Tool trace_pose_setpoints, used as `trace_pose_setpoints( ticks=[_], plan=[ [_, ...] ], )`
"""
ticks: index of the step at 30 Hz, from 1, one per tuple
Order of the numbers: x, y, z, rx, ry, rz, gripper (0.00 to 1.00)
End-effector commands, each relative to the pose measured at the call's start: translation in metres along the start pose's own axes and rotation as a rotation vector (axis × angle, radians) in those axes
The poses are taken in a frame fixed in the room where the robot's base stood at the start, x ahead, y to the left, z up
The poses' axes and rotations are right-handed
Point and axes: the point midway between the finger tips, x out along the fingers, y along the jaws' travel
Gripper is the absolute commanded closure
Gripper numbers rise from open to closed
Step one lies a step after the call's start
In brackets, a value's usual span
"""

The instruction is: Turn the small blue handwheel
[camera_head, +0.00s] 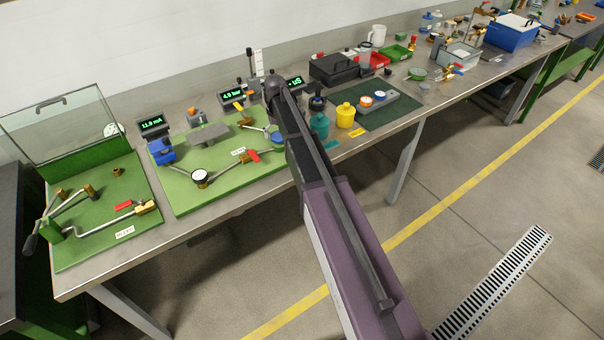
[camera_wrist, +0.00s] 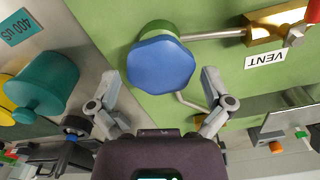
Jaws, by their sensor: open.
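The small blue handwheel (camera_wrist: 160,64) sits on a green round body on the green board (camera_wrist: 110,20) in the wrist view. In the head view the handwheel (camera_head: 277,138) shows beside my arm, partly hidden by it. My gripper (camera_wrist: 160,78) is open in the wrist view, one finger to the lower left of the wheel and one to the lower right. Nothing is between the fingers that I can see held, and I cannot tell whether either finger touches the wheel. In the head view my arm hides the gripper's fingers.
A pipe runs from the handwheel to a brass valve (camera_wrist: 265,25) labelled VENT. A teal jar (camera_wrist: 48,82) stands close to the left finger, with a yellow jar (camera_head: 346,115) beside it.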

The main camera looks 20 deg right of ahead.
Motion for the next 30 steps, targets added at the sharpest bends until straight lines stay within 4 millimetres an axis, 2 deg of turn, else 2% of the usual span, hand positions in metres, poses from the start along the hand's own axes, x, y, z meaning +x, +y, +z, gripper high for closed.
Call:
trace_pose_setpoints(
  ticks=[30],
  plan=[
    [0.0000,0.0000,0.0000,0.659,0.000,0.000,0.00]
  ],
)
